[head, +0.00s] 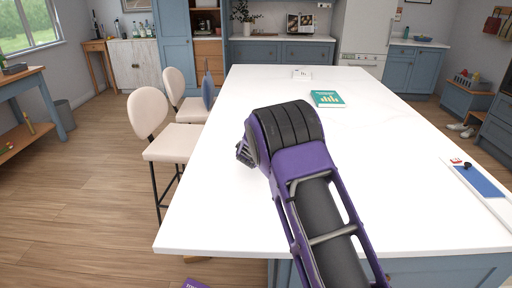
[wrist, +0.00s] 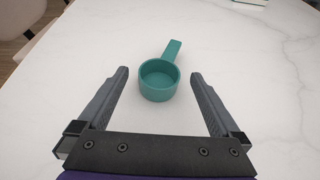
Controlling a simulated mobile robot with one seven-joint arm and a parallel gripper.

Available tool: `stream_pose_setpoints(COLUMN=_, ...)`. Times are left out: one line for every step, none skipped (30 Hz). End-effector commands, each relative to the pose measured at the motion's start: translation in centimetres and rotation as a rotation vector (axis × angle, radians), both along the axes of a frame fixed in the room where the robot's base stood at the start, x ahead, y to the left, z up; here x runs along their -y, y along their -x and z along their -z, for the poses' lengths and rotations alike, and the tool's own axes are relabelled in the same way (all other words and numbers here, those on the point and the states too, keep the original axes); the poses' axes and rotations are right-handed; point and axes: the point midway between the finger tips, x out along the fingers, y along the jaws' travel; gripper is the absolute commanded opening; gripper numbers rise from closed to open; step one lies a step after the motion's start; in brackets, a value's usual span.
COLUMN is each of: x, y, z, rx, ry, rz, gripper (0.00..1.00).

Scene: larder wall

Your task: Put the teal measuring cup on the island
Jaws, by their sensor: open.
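The teal measuring cup (wrist: 158,90) stands upright on the white top of the island (wrist: 60,100), its handle pointing away and slightly right in the wrist view. My gripper (wrist: 160,76) is open, with one finger on each side of the cup and a gap to both. Nothing is held. In the head view my purple and black arm reaches over the island (head: 210,200) and hides the cup; the fingertips are mostly hidden there too.
A teal book (head: 327,99) and a small white item (head: 302,74) lie farther back on the island. A tray with a blue panel (head: 478,181) lies at its right edge. Cream chairs (head: 150,115) stand along the left side. The island top around the cup is clear.

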Motion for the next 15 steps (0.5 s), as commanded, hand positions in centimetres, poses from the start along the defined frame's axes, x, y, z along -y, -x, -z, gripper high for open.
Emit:
stream_pose_setpoints(x=-0.1, y=0.9, z=-0.4, rx=0.001, ry=0.0, rz=-0.001, gripper=1.0)
stream_pose_setpoints(x=-0.2, y=1.4, z=-0.6, rx=0.0, ry=-0.001, rz=-0.002, gripper=1.0)
stream_pose_setpoints(x=-0.2, y=2.1, z=-0.9, rx=0.0, ry=0.0, rz=-0.001, gripper=1.0)
stream_pose_setpoints(x=-0.2, y=2.5, z=-1.1, rx=0.0, ry=0.0, rz=-0.001, gripper=1.0)
stream_pose_setpoints(x=-0.2, y=2.9, z=-1.3, rx=0.001, ry=0.0, rz=-0.001, gripper=1.0)
stream_pose_setpoints(x=-0.3, y=3.5, z=-1.5, rx=0.0, ry=0.0, rz=-0.001, gripper=1.0)
stream_pose_setpoints(x=-0.3, y=3.9, z=-1.7, rx=0.0, ry=0.0, rz=-0.001, gripper=1.0)
stream_pose_setpoints(x=-0.4, y=4.2, z=-1.8, rx=0.001, ry=0.0, rz=-0.001, gripper=1.0)
stream_pose_setpoints(x=-0.4, y=4.6, z=-1.9, rx=0.0, ry=0.0, rz=-0.001, gripper=1.0)
stream_pose_setpoints(x=-0.4, y=4.9, z=-2.1, rx=0.001, ry=0.0, rz=-0.001, gripper=1.0)
stream_pose_setpoints(x=-0.4, y=5.1, z=-2.2, rx=0.0, ry=-0.001, rz=-0.002, gripper=1.0)
stream_pose_setpoints(x=-0.5, y=5.3, z=-2.2, rx=-0.001, ry=-0.001, rz=-0.002, gripper=1.0)
stream_pose_setpoints(x=-0.5, y=5.5, z=-2.3, rx=0.0, ry=0.0, rz=-0.002, gripper=1.0)
stream_pose_setpoints(x=-0.5, y=5.6, z=-2.3, rx=0.0, ry=0.0, rz=-0.002, gripper=1.0)
stream_pose_setpoints(x=-0.5, y=5.6, z=-2.3, rx=0.0, ry=0.001, rz=-0.001, gripper=1.0)
